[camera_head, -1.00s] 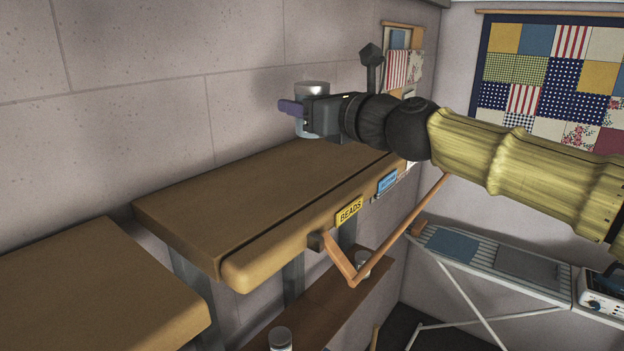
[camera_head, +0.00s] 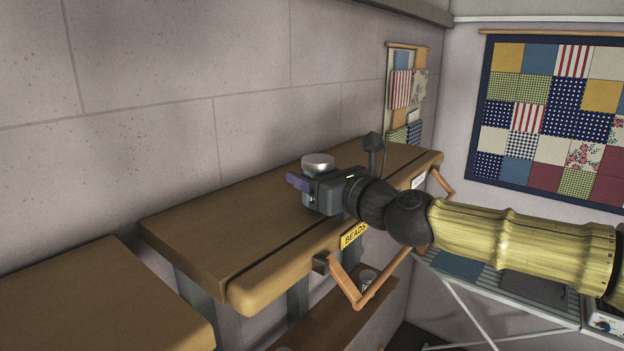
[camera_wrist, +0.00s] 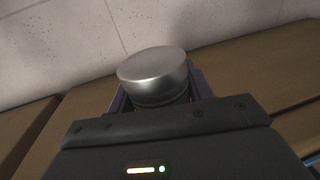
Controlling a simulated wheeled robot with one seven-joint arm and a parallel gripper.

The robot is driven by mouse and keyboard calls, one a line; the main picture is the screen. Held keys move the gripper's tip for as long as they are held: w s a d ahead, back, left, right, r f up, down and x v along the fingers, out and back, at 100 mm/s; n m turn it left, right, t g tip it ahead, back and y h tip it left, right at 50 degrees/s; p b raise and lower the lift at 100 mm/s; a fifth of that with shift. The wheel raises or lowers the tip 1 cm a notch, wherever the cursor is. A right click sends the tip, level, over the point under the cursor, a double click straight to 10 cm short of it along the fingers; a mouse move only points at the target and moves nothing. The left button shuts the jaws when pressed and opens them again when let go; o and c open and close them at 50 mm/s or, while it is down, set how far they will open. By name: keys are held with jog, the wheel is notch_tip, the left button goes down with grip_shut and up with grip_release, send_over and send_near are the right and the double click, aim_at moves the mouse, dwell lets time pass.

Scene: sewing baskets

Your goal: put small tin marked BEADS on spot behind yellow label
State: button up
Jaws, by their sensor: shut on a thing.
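The small tin (camera_head: 318,161) has a silver lid and a pale body. It is upright between the fingers of my gripper (camera_head: 302,189), which is shut on it. In the wrist view the tin's lid (camera_wrist: 153,72) fills the space between the purple fingers. The tin is over the wooden shelf, behind the yellow BEADS label (camera_head: 354,235) on the shelf's front edge. My gripper hides the tin's lower part, so I cannot tell whether it touches the shelf. No marking on the tin is visible.
The wooden shelf (camera_head: 205,228) is bare to the left of the tin. A white label (camera_head: 418,181) is farther right on its edge. A copper-coloured bracket (camera_head: 352,290) sticks out in front. The wall stands close behind.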

jog(key=shift+w+f, duration=0.1)
jog(key=shift+f, duration=0.5)
jog(key=o, duration=1.1)
jog(key=shift+f, duration=0.1)
jog(key=shift+s+d+b, duration=0.45)
jog(key=shift+s+d, duration=0.05)
jog(key=shift+b+v, duration=1.5)
jog(key=shift+v, duration=3.8)
